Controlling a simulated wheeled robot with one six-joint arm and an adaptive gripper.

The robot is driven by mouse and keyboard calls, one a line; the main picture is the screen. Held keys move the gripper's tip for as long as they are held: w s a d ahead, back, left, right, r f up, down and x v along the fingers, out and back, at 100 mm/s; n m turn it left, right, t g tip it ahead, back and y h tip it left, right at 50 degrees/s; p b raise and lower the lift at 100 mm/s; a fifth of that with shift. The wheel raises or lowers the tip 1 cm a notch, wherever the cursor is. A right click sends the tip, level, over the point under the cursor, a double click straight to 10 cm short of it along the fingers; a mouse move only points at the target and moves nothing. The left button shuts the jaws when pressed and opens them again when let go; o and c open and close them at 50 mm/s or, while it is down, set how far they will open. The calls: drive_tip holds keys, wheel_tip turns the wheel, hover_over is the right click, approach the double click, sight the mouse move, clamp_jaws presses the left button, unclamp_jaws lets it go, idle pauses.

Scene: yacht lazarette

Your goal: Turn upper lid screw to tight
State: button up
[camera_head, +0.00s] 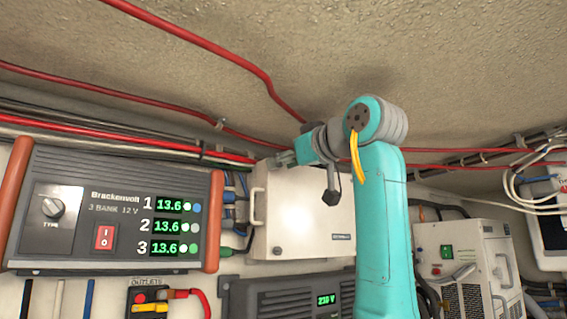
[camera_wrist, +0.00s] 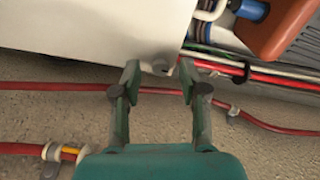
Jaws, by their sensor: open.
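The white lidded box (camera_head: 305,212) is mounted on the wall in the middle of the head view, with a handle (camera_head: 258,207) on its left side. A lower screw (camera_head: 278,251) shows near its bottom edge. The upper screw is hidden behind my arm in the head view. In the wrist view a small round grey screw head (camera_wrist: 160,66) sits at the edge of the white lid (camera_wrist: 95,30). My gripper (camera_wrist: 158,76) is open, its two fingertips on either side of that screw head. Whether they touch it I cannot tell. My gripper also shows at the box's upper left in the head view (camera_head: 287,158).
Red cables (camera_head: 130,143) run along the wall just above the box, and close by my fingers in the wrist view (camera_wrist: 60,87). A battery charger (camera_head: 110,215) stands left, a dark inverter (camera_head: 285,300) below, and a white-grey unit (camera_head: 465,260) right.

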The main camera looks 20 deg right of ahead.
drive_tip(key=shift+w+a, duration=0.1)
drive_tip(key=shift+w, duration=0.15)
clamp_jaws()
drive_tip(key=shift+m, duration=8.9)
